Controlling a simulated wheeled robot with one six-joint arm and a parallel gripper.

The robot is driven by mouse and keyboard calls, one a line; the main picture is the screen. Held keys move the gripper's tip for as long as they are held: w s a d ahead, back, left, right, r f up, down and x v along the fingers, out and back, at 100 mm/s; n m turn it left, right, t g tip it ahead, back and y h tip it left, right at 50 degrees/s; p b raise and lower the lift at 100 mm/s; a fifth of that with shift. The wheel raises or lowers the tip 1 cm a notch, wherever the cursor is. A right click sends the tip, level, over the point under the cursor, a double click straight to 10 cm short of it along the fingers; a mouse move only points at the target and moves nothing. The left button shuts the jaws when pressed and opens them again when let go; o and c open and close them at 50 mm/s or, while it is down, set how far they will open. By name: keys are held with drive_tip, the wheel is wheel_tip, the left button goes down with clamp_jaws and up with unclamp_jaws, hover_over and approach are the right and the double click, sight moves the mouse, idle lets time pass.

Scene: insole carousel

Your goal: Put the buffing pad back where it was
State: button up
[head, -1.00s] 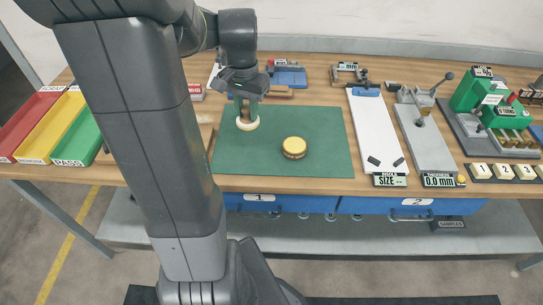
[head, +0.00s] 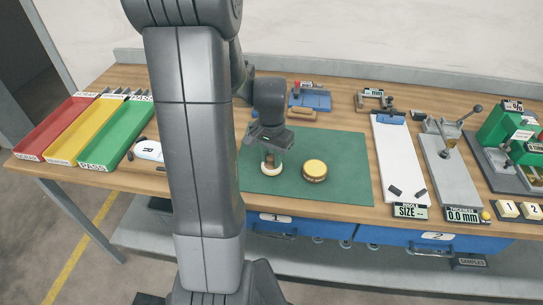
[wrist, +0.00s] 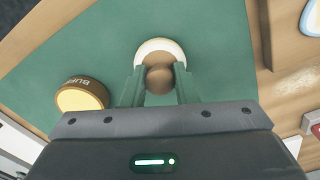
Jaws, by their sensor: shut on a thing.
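The buffing pad, a round white pad (head: 272,170) with a brown knob, is at the left part of the green mat (head: 345,150). My gripper (head: 271,156) points down over it and is shut on its knob. In the wrist view the fingers (wrist: 160,84) close on the brown knob, and the white rim (wrist: 158,45) shows beyond them. I cannot tell whether the pad touches the mat. A round tin (head: 314,170) with a yellow top stands right of the pad, apart from it. The wrist view shows lettering starting "BUFF" on the tin's side (wrist: 84,82).
Red (head: 55,128), yellow (head: 88,130) and green (head: 117,135) trays stand at the left. A wooden board with a white insole (head: 149,150) lies beside them. A white size board (head: 399,165) and a thickness gauge (head: 449,180) stand right of the mat. My arm hides part of the table.

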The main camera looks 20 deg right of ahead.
sight(271, 156)
drive_tip(key=shift+f, duration=0.1)
drive_tip(key=shift+f, duration=0.15)
drive_tip(key=o, duration=0.9)
wheel_tip(271, 156, up, 12)
drive_tip(key=shift+r, duration=0.25)
